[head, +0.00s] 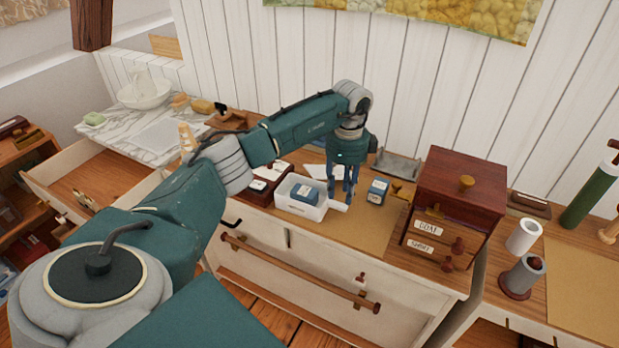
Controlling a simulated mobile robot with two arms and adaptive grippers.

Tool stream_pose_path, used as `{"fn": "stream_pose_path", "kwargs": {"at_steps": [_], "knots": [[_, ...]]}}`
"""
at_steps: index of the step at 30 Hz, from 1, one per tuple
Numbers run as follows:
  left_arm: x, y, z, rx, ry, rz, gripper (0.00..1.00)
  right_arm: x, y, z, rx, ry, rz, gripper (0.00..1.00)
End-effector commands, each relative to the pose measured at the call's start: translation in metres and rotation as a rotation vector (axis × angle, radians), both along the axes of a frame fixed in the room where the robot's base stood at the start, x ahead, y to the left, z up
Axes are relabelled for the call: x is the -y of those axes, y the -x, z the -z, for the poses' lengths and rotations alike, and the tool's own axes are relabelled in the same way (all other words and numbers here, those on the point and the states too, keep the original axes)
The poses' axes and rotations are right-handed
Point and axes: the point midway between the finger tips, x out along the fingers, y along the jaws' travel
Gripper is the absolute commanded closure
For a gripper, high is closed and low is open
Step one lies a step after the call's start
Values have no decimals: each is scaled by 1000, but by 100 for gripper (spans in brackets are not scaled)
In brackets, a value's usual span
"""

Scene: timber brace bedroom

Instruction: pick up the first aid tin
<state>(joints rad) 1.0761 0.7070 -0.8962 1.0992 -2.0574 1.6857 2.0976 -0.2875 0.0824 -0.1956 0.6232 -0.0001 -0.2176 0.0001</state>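Two small blue tins with pale labels are on the dresser top. One blue tin (377,191) stands on the tan mat just right of my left gripper. The other blue tin (305,195) sits inside a white open tray to the left of it. Their lettering is too small to read, so I cannot tell which is the first aid tin. My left gripper (343,193) points down between the two, with its blue fingers apart and nothing visible held in them. My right gripper is not in view.
The white tray (302,212) stands near the dresser's front edge. A dark red drawer box (462,186) stands to the right. A grey metal tray (397,165) lies behind the tins. The tan mat (368,228) is mostly clear in front. An open drawer (85,178) juts out at the left.

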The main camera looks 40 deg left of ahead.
Motion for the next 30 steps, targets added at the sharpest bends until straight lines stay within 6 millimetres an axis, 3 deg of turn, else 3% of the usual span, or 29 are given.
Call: {"fn": "stream_pose_path", "kwargs": {"at_steps": [1, 3, 6, 10, 16, 26, 30], "knots": [[1, 0, 6, -2, 1, 1, 68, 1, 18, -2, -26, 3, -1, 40], [0, 0, 14, -1, 1, 0, 68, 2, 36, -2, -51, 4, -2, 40], [0, 0, 20, 2, 2, 1, 68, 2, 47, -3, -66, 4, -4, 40], [-2, 2, 33, -2, 4, 1, 68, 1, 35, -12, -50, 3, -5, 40], [-4, 4, 64, -2, 4, 2, 68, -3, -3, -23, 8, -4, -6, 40], [-5, 3, 73, 2, 4, 3, 68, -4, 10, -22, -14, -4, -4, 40], [-5, 2, 72, 2, 4, 3, 94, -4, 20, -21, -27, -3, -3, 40]]}}
